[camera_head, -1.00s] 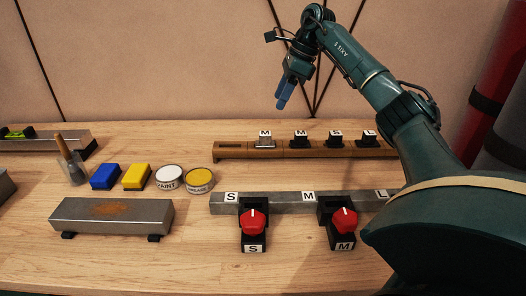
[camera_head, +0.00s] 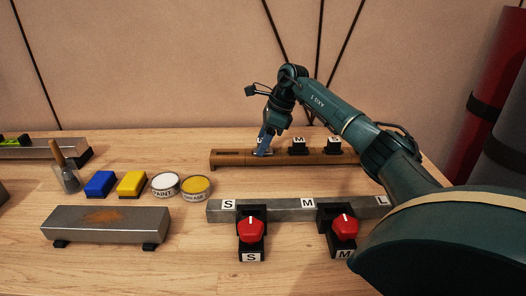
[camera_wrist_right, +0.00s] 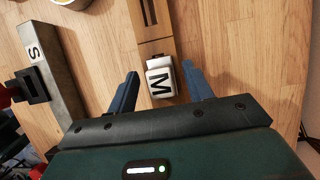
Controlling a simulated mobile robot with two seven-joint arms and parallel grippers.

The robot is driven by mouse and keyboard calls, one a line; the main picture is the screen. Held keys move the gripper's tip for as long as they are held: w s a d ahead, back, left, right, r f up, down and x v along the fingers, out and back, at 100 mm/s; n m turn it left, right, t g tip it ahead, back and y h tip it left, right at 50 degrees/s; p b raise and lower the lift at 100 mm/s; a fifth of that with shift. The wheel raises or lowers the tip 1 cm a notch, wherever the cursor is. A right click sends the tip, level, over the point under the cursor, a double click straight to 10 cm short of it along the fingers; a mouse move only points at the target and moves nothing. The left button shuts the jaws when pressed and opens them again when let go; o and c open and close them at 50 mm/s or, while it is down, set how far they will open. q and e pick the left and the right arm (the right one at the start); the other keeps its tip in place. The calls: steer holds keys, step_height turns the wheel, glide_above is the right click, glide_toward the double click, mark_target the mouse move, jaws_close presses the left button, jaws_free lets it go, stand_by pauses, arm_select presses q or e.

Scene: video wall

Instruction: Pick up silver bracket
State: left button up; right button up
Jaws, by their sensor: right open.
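My left gripper is not in view.
Black brackets (camera_head: 298,147) stand on the rack to the right. In front lies a grey metal bar (camera_head: 283,204) marked S, M, L with red-knobbed clamps (camera_head: 251,230). Cans (camera_head: 196,187), a yellow block (camera_head: 132,183) and a rusty bar (camera_head: 70,225) lie left.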

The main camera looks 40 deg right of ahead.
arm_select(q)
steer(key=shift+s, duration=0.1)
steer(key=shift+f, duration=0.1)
arm_select(e)
steer(key=shift+c, duration=0.5)
steer(key=shift+c, duration=0.8)
jaws_close()
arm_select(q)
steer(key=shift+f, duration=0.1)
arm_select(e)
steer(key=shift+r, duration=0.1)
steer(key=shift+r, duration=0.25)
step_height(320, 180, up, 9)
steer(key=shift+f+p, duration=0.15)
steer(key=shift+p, duration=0.6)
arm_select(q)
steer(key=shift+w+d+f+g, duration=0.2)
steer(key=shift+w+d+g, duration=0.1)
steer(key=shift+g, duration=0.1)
arm_select(e)
steer(key=shift+r, duration=0.35)
